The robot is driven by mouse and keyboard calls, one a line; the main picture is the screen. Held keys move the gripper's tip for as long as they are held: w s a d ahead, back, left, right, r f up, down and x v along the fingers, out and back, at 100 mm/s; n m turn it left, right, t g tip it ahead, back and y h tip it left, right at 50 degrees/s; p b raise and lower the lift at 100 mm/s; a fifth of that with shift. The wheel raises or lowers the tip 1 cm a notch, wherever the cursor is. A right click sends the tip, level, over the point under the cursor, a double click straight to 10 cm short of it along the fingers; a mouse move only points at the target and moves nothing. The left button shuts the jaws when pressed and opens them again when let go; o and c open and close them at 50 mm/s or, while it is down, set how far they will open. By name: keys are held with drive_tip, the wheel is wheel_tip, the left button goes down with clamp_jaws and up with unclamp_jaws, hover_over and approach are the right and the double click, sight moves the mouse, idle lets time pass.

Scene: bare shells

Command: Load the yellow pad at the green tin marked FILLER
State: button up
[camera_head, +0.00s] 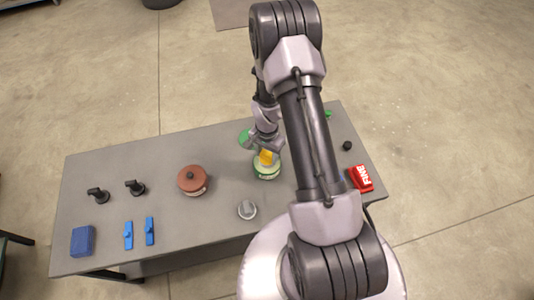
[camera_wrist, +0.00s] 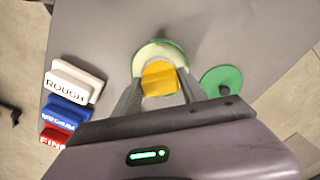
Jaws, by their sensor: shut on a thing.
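The yellow pad (camera_head: 266,157) is held between the fingers of my gripper (camera_head: 264,148), which is shut on it; the pad also shows in the wrist view (camera_wrist: 159,78). The pad is over the mouth of an open green tin (camera_head: 267,174) with a pale inside. In the wrist view the tin's rim (camera_wrist: 160,44) shows behind the pad. I cannot tell whether the pad touches the contents. The tin's label is too small to read. A round green lid (camera_head: 244,138) lies on the table beside the tin, and it also shows in the wrist view (camera_wrist: 221,80).
The grey table (camera_head: 120,175) also holds a brown lidded pot (camera_head: 192,180), a grey knob-like piece (camera_head: 247,209), black handles (camera_head: 135,187), blue pieces (camera_head: 128,235) and a blue block (camera_head: 83,241). White ROUGH (camera_wrist: 76,83), blue (camera_wrist: 66,113) and red FINE (camera_wrist: 54,138) blocks stand in a row.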

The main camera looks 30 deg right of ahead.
sight(267, 154)
drive_tip(key=shift+f+b, duration=0.5)
drive_tip(key=shift+b, duration=0.15)
idle(1.7)
drive_tip(key=shift+r+p, duration=2)
drive_tip(key=shift+r, duration=1.5)
